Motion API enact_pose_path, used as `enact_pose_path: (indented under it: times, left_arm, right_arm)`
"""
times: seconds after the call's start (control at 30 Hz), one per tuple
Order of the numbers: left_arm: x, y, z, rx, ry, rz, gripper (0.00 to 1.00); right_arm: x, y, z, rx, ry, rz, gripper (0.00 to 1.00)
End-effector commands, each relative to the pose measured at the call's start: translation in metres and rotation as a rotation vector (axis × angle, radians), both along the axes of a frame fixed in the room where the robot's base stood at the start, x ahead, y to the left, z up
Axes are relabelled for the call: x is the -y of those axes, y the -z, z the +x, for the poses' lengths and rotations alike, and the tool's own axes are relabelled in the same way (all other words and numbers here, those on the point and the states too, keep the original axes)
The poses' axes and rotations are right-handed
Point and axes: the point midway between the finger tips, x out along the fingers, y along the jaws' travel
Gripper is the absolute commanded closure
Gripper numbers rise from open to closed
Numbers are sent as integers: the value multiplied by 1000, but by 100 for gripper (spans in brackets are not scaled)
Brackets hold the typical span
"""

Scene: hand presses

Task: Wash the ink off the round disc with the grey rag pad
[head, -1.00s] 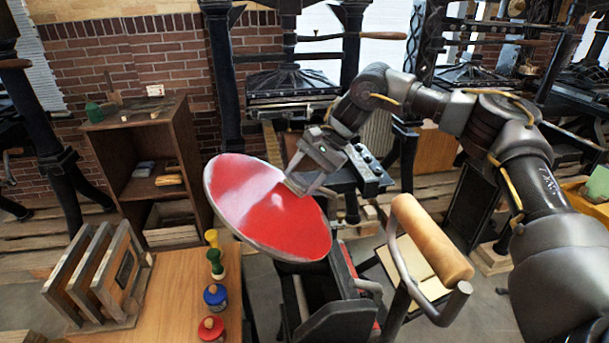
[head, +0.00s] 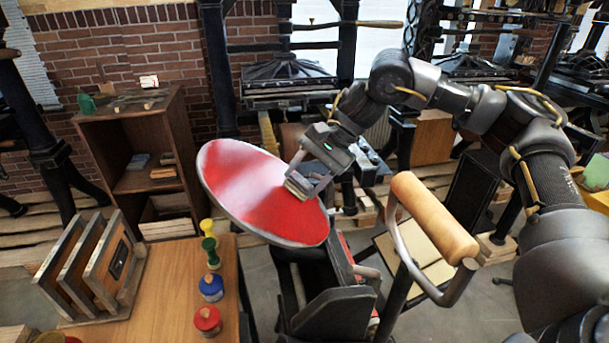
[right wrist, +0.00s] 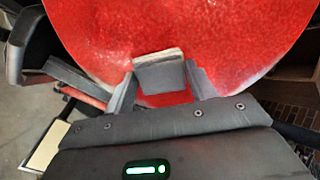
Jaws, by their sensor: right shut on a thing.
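The round disc (head: 250,185) is tilted on the press in the middle of the head view. It carries red ink, with a paler, whitish band across its upper left part. My right gripper (head: 297,186) is at the disc's right part, shut on the grey rag pad (right wrist: 160,74). In the right wrist view the pad sits between the two fingers, over the red face of the disc (right wrist: 230,40). The pad appears to be against the disc; exact contact is hard to tell. My left gripper is not in view.
A wooden roller handle (head: 434,217) stands right of the disc, close under my right arm. A wooden table (head: 165,290) at lower left holds a slatted rack (head: 95,265) and several coloured knobbed pieces (head: 211,287). A brown shelf (head: 140,150) stands behind.

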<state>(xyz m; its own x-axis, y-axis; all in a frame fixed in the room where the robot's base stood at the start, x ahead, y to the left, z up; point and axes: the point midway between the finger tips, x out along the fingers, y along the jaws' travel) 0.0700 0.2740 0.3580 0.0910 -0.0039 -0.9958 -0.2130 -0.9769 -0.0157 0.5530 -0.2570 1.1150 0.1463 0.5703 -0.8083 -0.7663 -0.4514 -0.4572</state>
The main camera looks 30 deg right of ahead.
Motion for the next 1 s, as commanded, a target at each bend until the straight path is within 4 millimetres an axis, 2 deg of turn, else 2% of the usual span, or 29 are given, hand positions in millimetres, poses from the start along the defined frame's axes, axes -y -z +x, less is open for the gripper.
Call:
enact_pose_path:
  times: [0.2,0.33,0.63,1.0]
  left_arm:
    - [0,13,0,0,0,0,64]
    - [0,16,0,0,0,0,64]
    - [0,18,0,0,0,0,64]
    - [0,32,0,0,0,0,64]
  right_arm:
    - [-8,4,-29,1,-3,-1,63]
    - [-10,3,-39,0,0,-1,63]
    - [-13,3,-47,0,-1,-2,63]
    - [-25,4,-89,0,-1,-1,63]
